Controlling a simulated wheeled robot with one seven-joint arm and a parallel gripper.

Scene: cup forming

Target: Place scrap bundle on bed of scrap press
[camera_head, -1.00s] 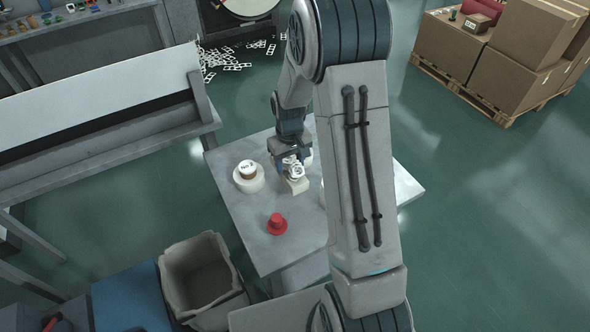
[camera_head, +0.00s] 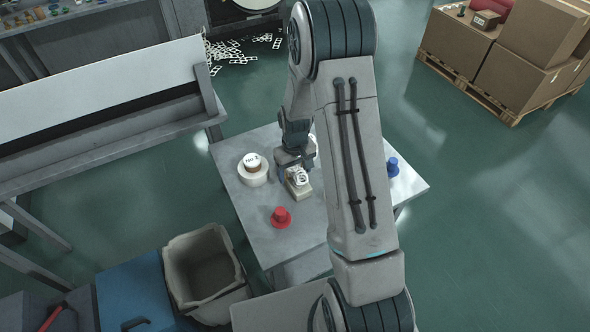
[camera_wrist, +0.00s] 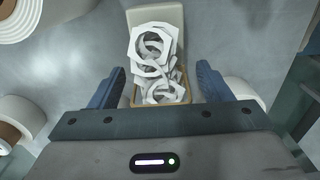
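The scrap bundle (camera_head: 299,177), a loose stack of white cut rings and strips, is at a small beige block-like fixture (camera_head: 301,190) on the grey table; this looks like the scrap press. In the wrist view the bundle (camera_wrist: 154,58) lies over the fixture's pale plate (camera_wrist: 155,16) and a tan-rimmed part (camera_wrist: 184,88). My gripper (camera_wrist: 160,82) has its blue fingers spread, one on each side of the bundle's near end, with visible gaps. In the head view my gripper (camera_head: 293,160) is just above and behind the bundle. Exact contact beneath the bundle is hidden.
A white roll with a labelled cup (camera_head: 252,173) stands left on the table (camera_head: 236,190). A red hat-shaped piece (camera_head: 281,217) is in front, a blue one (camera_head: 392,166) at right. A grey bin (camera_head: 205,275) stands below left. My arm hides the table's middle right.

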